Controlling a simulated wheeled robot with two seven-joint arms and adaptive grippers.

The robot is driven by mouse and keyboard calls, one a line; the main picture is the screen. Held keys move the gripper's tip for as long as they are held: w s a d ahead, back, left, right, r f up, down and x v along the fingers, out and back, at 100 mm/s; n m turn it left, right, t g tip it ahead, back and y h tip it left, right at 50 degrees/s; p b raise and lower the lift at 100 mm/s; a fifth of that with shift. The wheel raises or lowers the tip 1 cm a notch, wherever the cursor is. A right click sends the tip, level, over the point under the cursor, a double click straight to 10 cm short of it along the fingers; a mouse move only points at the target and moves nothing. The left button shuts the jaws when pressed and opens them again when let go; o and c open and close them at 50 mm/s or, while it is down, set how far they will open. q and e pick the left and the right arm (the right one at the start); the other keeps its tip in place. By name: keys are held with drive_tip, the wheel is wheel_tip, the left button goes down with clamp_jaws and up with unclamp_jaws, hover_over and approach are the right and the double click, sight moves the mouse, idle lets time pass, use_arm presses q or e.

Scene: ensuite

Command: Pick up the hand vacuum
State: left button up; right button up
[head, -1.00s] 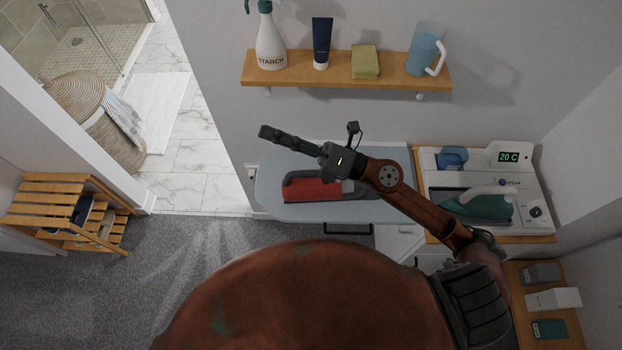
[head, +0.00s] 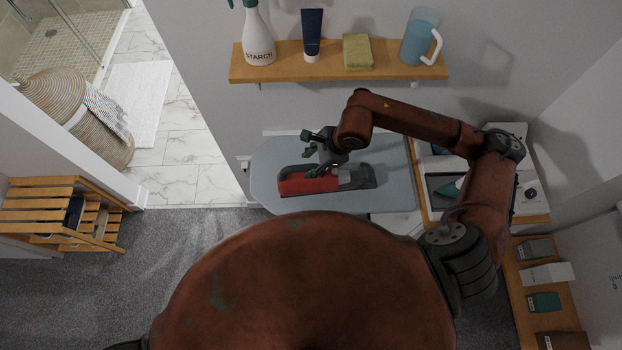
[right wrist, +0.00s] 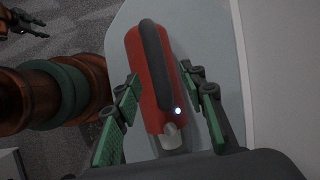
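The hand vacuum (head: 308,184) lies on the pale blue ironing board (head: 270,155). It has a red body and a dark grey handle and end. My right gripper (head: 313,154) is just above and behind it in the head view. In the right wrist view the vacuum (right wrist: 148,85) lies lengthwise between the spread, green-padded fingers of the right gripper (right wrist: 160,95). The fingers show no clear contact with it. My left gripper (right wrist: 20,18) shows partly at the top left of the right wrist view, its fingers apart and empty.
A wall shelf (head: 330,71) above the board holds a starch bottle (head: 259,38), a tube, a sponge and a blue jug (head: 419,38). An iron station (head: 520,200) stands right of the board. A slatted wooden rack (head: 45,205) stands at left.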

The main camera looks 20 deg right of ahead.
sight(307, 166)
drive_tip(key=p+x, duration=0.1)
drive_tip(key=x, duration=0.3)
drive_tip(key=shift+d+f, duration=0.15)
drive_tip(key=shift+s, duration=0.1)
drive_tip(key=shift+c, duration=0.4)
clamp_jaws()
